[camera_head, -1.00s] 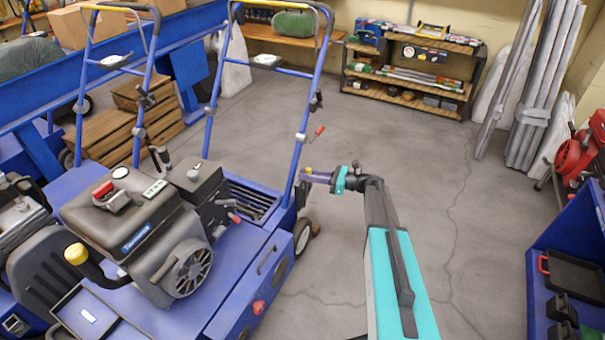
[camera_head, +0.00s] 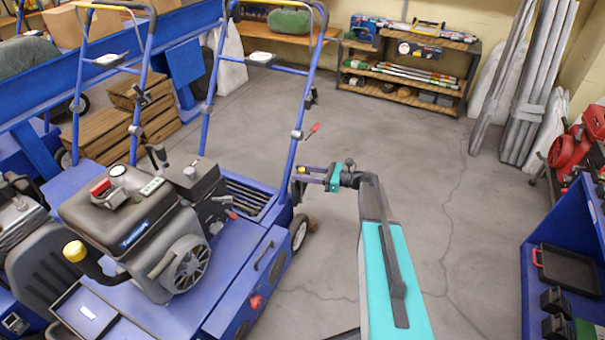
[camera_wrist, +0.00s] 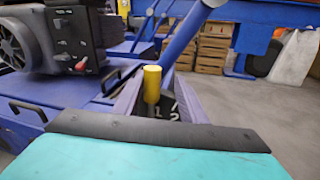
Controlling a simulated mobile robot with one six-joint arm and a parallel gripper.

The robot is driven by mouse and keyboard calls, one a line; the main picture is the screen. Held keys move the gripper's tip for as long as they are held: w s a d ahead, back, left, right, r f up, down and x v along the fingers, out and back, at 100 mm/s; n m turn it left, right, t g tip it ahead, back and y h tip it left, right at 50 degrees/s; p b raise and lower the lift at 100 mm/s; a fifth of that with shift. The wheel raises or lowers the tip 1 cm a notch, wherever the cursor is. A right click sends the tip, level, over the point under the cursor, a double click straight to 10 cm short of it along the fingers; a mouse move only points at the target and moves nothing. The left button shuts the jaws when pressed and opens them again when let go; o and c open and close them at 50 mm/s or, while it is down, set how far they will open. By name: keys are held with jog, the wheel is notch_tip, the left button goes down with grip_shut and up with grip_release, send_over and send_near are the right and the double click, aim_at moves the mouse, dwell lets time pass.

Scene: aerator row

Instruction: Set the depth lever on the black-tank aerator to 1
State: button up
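The black-tank aerator (camera_head: 118,215) stands at the left of the head view, with a blue deck and a dark engine. My gripper (camera_head: 302,176) is at its right rear side, by the foot of the handle. In the wrist view a yellow lever knob (camera_wrist: 152,84) stands upright between the two purple fingers of my gripper (camera_wrist: 158,85). The fingers look apart, with room beside the knob. A dark scale plate (camera_wrist: 172,109) with white digits 1 and 2 shows just behind and below the knob. The lever's shaft and exact setting are hidden.
A red-tipped lever (camera_head: 314,127) sticks out from the handle near my gripper. A second aerator (camera_head: 25,225) stands at the far left. A shelf (camera_head: 405,75) is at the back and a blue bench (camera_head: 570,235) at the right. The floor between is clear.

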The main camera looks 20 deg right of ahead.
jog(key=p+v, duration=0.3)
jog(key=v, duration=1)
jog(key=shift+s+d, duration=0.3)
jog(key=s+a+f+n+g+h+p, duration=0.1)
jog(key=s+a+f+n+g+p, duration=0.25)
jog(key=s+a, duration=0.35)
jog(key=s+a+f+n+g+h+p, duration=0.25)
jog(key=s+a+p, duration=0.2)
jog(key=a, duration=0.35)
jog(key=s+a+f+n+g+h+p, duration=0.1)
jog(key=s+a+f+n+g+p, duration=0.2)
jog(key=s+a, duration=0.4)
jog(key=s+a+n+g+h+p, duration=0.45)
jog(key=s+n, duration=0.25)
jog(key=s, duration=0.4)
jog(key=s+d+r+n+h+p, duration=0.1)
jog(key=s+r+n+h+p, duration=0.1)
jog(key=s+n, duration=0.3)
jog(key=s+d+r+n+g+h+p, duration=0.1)
jog(key=s+d+r+n+h+p, duration=0.1)
jog(key=s, duration=0.7)
jog(key=r+n+h+p, duration=0.1)
jog(key=n+p, duration=0.1)
jog(key=p, duration=0.1)
jog(key=shift+n+h, duration=0.3)
jog(key=shift+n, duration=0.1)
